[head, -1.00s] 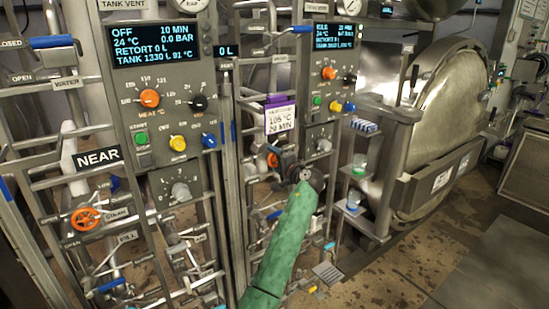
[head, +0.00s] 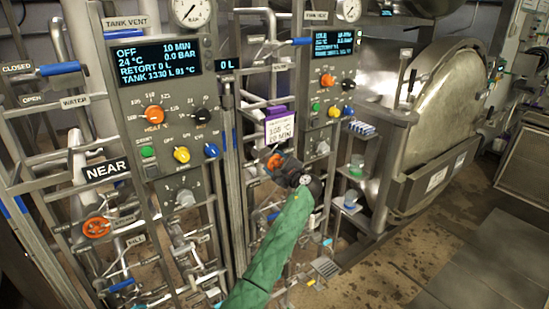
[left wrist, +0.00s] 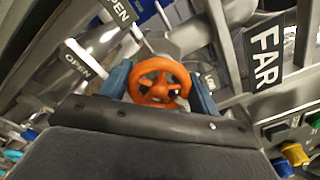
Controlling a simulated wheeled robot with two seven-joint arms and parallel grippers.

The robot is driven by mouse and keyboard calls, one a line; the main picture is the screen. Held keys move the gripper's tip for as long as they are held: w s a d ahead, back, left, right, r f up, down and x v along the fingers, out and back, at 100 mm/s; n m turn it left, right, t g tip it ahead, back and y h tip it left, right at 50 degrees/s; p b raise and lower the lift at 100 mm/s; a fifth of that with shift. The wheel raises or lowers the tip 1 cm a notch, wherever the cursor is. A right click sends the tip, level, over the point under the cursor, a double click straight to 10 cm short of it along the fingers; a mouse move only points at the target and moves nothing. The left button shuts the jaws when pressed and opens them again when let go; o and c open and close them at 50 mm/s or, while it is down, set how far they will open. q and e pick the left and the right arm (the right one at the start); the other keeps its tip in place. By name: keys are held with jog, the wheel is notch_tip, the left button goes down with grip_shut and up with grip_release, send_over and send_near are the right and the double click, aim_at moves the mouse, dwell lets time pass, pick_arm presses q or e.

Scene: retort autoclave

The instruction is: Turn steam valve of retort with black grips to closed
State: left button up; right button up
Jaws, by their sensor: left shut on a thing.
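An orange steam valve wheel (head: 273,162) is on the far panel's pipework, mostly hidden by my left gripper (head: 278,165). In the left wrist view the same wheel (left wrist: 159,83) shows face-on between the two blue-grey fingers of my left gripper (left wrist: 160,90), one on each side of its rim. The gripper is shut on the wheel. A label reading FAR (left wrist: 266,56) is beside it. My right gripper is in neither view. I cannot make out clear black grips on the far retort (head: 445,100).
The near panel (head: 165,110) carries a display, knobs and a NEAR label (head: 106,169). Another orange wheel (head: 96,227) is below it. A purple-topped tag (head: 279,125) hangs above my gripper. Pipes and rails crowd close; open floor (head: 400,265) is at lower right.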

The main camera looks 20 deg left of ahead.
pick_arm(q)
jog(key=m+p, duration=0.2)
jog(key=m, duration=0.1)
jog(key=shift+d+r+p, duration=0.1)
jog(key=shift+r+p, duration=0.1)
jog(key=shift+p, duration=0.1)
jog(key=shift+w+m+p, duration=0.1)
jog(key=shift+m+p, duration=0.85)
jog(key=shift+m, duration=0.05)
jog(key=shift+f+m+p, duration=0.2)
jog(key=shift+m+p, duration=0.15)
jog(key=shift+m, duration=0.15)
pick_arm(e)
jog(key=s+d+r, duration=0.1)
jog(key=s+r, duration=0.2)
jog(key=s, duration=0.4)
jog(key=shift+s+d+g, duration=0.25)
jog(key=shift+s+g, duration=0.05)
pick_arm(q)
jog(key=shift+f, duration=0.1)
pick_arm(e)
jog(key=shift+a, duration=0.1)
pick_arm(q)
jog(key=o, duration=1)
jog(key=shift+c, duration=0.2)
